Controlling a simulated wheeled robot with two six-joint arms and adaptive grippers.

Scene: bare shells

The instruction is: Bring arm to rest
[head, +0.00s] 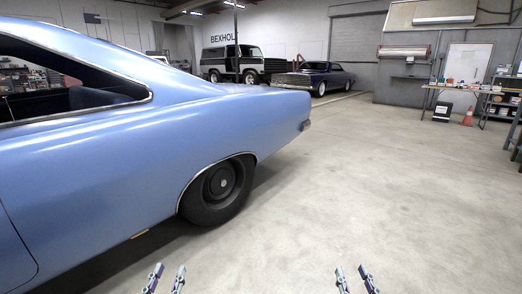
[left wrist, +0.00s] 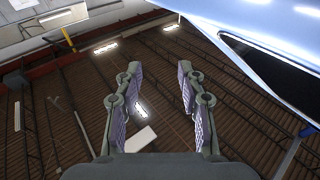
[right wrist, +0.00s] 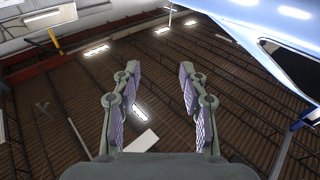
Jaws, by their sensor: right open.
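My left gripper (head: 166,279) shows at the bottom edge of the head view, left of centre, fingers pointing up. In the left wrist view its two fingers (left wrist: 159,88) stand apart with nothing between them but the distant ceiling. My right gripper (head: 357,279) shows at the bottom edge, right of centre. In the right wrist view its fingers (right wrist: 159,88) are also apart and empty. Both grippers are clear of the blue car. The arms behind the grippers are out of the head view.
A light blue car (head: 110,140) fills the left side. Bare concrete floor (head: 350,190) lies open ahead and to the right. A dark purple car (head: 315,79) and an off-road vehicle (head: 238,64) stand at the back.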

